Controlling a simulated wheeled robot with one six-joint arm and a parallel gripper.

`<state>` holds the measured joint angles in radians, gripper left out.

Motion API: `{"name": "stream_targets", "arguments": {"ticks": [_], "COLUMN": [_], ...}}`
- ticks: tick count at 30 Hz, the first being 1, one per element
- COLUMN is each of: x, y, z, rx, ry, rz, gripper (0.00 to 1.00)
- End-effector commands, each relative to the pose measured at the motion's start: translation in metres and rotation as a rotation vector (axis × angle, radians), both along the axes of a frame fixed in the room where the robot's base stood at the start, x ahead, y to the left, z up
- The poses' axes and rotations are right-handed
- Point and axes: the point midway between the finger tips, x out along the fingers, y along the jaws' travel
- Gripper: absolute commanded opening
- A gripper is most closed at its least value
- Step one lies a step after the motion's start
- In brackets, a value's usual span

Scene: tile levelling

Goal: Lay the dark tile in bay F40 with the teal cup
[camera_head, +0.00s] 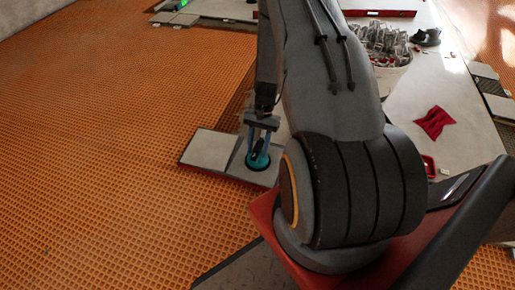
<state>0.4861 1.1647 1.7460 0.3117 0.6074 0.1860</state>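My gripper (259,148) points down near the middle of the view, and its fingers close around the top of the teal cup (258,161). The cup is on or just over a mid-grey tile (240,172), which is darker than the pale tile (207,149) to its left. I cannot tell whether the grey tile lies flat or is slightly raised. My arm hides its right side. No bay label can be read.
Orange waffle matting (110,150) covers the open floor at left. At right, a pale surface holds a tub of small clips (384,44), a red cloth (434,122) and a red level (380,13). Dark and pale tiles (499,105) lie at the right edge.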

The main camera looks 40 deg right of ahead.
Motion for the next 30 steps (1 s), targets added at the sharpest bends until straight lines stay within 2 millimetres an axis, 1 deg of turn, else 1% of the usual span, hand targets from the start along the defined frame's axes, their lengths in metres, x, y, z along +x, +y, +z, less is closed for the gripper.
{"name": "stream_targets", "arguments": {"ticks": [4,9,13,18,23,26,29,30], "x": [0.004,0.01,0.014,0.017,0.017,0.021,0.032,0.037], "y": [-0.006,-0.014,-0.02,-0.024,-0.025,-0.02,-0.002,0.009], "z": [0.016,0.043,0.06,0.071,0.072,0.078,0.099,0.112], "rx": [-0.002,-0.001,-0.001,-0.001,0.0,-0.003,-0.01,-0.013], "ry": [-0.003,-0.004,-0.003,-0.001,-0.001,-0.007,-0.025,-0.035], "rz": [-0.002,0.0,-0.001,-0.001,0.0,0.015,0.066,0.098], "gripper": [0.39,0.39,0.39,0.39,0.39,0.39,0.39,0.39]}}
